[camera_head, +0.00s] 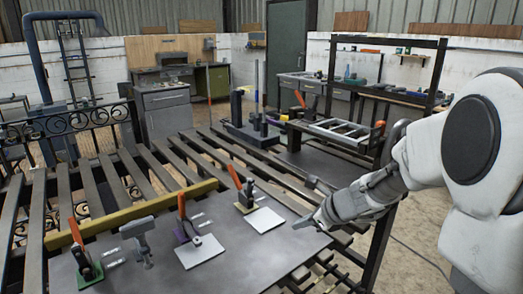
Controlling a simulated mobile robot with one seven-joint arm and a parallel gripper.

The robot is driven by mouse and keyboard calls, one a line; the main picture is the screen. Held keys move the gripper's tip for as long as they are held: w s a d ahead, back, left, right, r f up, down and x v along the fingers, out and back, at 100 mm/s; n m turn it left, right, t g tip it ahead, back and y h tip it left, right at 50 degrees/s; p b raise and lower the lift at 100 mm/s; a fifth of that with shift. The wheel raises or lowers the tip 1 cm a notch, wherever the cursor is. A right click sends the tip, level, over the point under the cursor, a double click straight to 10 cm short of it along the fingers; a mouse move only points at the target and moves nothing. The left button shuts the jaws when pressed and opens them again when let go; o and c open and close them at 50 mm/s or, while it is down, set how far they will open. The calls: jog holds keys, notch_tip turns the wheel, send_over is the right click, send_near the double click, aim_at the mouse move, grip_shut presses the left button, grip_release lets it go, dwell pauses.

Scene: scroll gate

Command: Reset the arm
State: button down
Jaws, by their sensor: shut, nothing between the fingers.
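My white arm comes in from the right of the head view and reaches left over the slatted workbench. My gripper (306,221) is at its end, above the right edge of the dark metal plate (240,264). The fingers look shut with nothing between them, though they are small and dark here. The gripper is apart from the orange-handled clamps on the plate.
A grey clamp (139,233) and a yellow bar (135,213) are close by. A dark frame (384,68) rises behind my arm.

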jog(key=s+a+r+n+g+h+p, duration=0.1)
jog(key=s+a+r+n+g+p, duration=0.2)
jog(key=s+r+n, duration=0.9)
jog(key=s+d+r+n+h+p, duration=0.1)
jog(key=s+d+r+n+h, duration=0.1)
jog(key=s+n, duration=0.5)
jog(key=s+d+r+n+t+h+p, duration=0.1)
jog(key=s+d+r+n+h+p, duration=0.1)
jog(key=s+n, duration=0.4)
jog(key=shift+s+d+r+n+t+p, duration=0.3)
jog(key=shift+s+r+n, duration=0.1)
jog(key=shift+s, duration=0.75)
